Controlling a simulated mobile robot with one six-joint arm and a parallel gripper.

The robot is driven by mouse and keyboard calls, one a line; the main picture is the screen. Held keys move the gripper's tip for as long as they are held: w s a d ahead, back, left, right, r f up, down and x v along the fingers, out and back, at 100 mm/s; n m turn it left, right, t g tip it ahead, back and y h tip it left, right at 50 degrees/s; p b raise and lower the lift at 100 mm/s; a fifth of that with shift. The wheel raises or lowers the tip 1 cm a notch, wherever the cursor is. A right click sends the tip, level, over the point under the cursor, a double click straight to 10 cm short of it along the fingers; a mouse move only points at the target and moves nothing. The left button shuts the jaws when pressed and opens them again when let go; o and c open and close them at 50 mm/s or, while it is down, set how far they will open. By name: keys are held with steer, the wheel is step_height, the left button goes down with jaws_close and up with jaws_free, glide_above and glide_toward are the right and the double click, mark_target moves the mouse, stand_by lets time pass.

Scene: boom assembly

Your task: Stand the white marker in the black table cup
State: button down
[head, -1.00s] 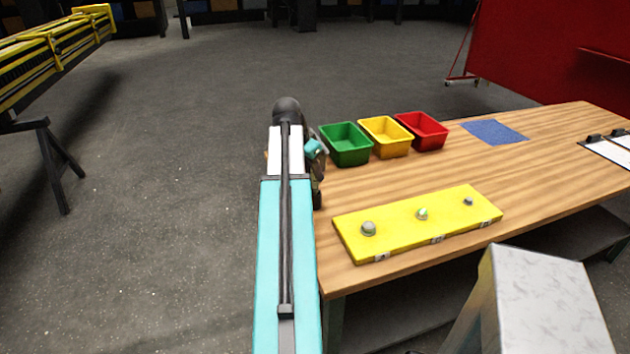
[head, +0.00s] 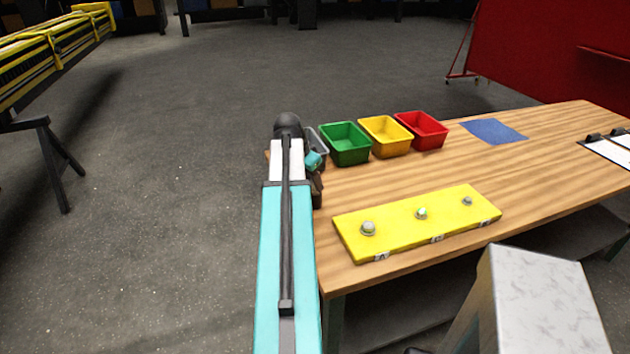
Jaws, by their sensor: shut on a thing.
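My gripper (head: 316,186) is a small dark shape at the far end of my arm, at the left end of the wooden table (head: 540,140). My arm hides most of it, and its fingertips do not show clearly. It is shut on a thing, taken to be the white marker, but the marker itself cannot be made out. The black table cup cannot be made out either; my arm covers part of the table's left end.
Green (head: 345,145), yellow (head: 385,138) and red (head: 421,131) bins stand in a row. A grey bin edge (head: 322,146) shows beside my wrist. A yellow board (head: 400,232) with three round knobs lies in front. A blue mat (head: 494,131) and clipboard (head: 612,150) lie right.

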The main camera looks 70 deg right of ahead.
steer(key=shift+f, duration=0.1)
steer(key=c, duration=1.6)
jaws_free()
steer(key=shift+b+v, duration=1.1)
steer(key=shift+v, duration=5.05)
steer(key=shift+d, duration=0.1)
